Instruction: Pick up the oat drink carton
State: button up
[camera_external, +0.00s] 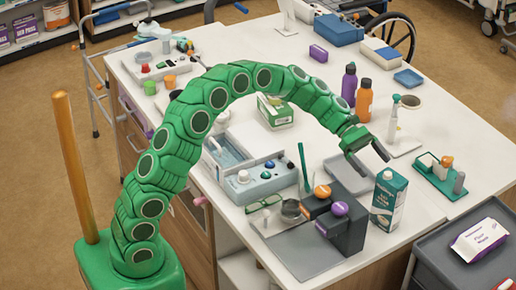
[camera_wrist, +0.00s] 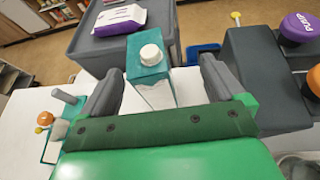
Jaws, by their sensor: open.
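The oat drink carton (camera_external: 387,200) is teal and white with a white cap. It stands upright near the table's front right edge in the external view. In the wrist view the carton (camera_wrist: 150,75) lies ahead, between the lines of the two grey fingers, with its lower part hidden by my gripper. My gripper (camera_external: 368,165) is open and empty. It hangs above and just behind-left of the carton, and its fingers point down towards it. In the wrist view my gripper (camera_wrist: 160,85) shows both fingers spread apart, with no clear contact on the carton.
A dark grey block unit with orange and purple knobs (camera_external: 345,220) stands close left of the carton. A grey tray (camera_external: 348,175) lies behind it. A green holder (camera_external: 440,177) is to the right. A grey cart (camera_external: 430,262) with a wipes pack (camera_external: 480,240) stands front right.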

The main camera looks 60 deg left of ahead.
aim_at(392, 180)
jog(key=shift+n, duration=0.4)
jog(key=shift+w+d+f, duration=0.55)
jog(key=shift+d+f, duration=0.1)
jog(key=shift+d, duration=0.55)
jog(key=shift+w+d+f, duration=0.5)
jog(key=shift+d+f, duration=0.2)
jog(key=shift+d, duration=0.55)
jog(key=shift+w+d+f, duration=0.55)
jog(key=shift+d+f, duration=0.1)
jog(key=shift+d, duration=0.55)
jog(key=shift+c, duration=0.2)
jog(key=shift+r, duration=0.1)
grip_shut()
